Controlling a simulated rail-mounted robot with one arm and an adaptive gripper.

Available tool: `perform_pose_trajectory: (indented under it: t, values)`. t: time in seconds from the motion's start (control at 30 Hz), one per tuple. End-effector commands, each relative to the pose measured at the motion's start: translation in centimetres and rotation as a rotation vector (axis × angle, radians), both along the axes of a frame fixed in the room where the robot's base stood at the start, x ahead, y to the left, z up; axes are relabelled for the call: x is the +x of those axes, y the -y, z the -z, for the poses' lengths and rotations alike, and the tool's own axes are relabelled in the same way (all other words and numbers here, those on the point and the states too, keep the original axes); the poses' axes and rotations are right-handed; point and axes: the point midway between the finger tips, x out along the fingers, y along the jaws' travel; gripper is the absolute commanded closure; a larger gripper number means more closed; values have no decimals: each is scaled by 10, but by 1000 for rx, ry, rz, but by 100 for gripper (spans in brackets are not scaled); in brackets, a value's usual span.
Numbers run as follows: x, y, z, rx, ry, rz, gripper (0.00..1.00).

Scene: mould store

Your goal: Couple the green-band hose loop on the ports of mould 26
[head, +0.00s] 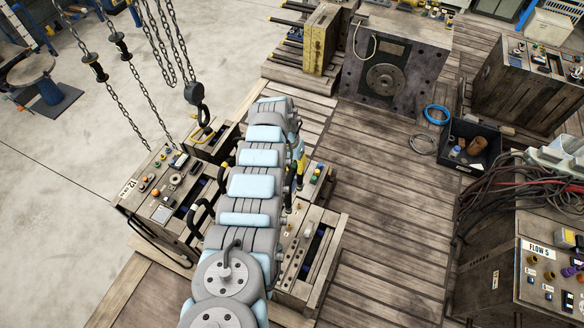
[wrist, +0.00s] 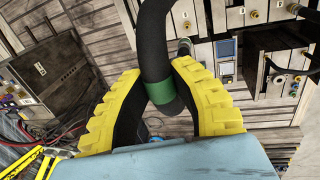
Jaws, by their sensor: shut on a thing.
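In the wrist view my gripper (wrist: 158,80) has its yellow, ridged fingers shut on a thick black hose loop. The black hose (wrist: 156,38) rises between the fingers and runs out of the top of the picture. Its green band (wrist: 160,92) sits at the fingers, and its lower end is partly hidden behind them. Mould blocks with coloured ports (wrist: 275,65) lie beyond at the right; I cannot read a 26 on any. In the head view my arm hides most of the gripper and the middle of the mould group.
In the head view a mould marked 12 (head: 165,195) stands left of my arm, under hanging chains with a hook (head: 196,94). A black bin (head: 474,145), blue hose coil (head: 436,114) and the FLOW 5 unit (head: 545,262) are at right.

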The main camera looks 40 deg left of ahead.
Motion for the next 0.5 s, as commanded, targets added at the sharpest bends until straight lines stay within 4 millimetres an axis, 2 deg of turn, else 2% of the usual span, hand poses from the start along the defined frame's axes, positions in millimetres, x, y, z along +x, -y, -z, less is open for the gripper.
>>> perform_pose_trajectory:
  t: [0.03,0.5]
  values:
    - [1,0,8,0,1,1,100]
    - [1,0,50,0,1,1,100]
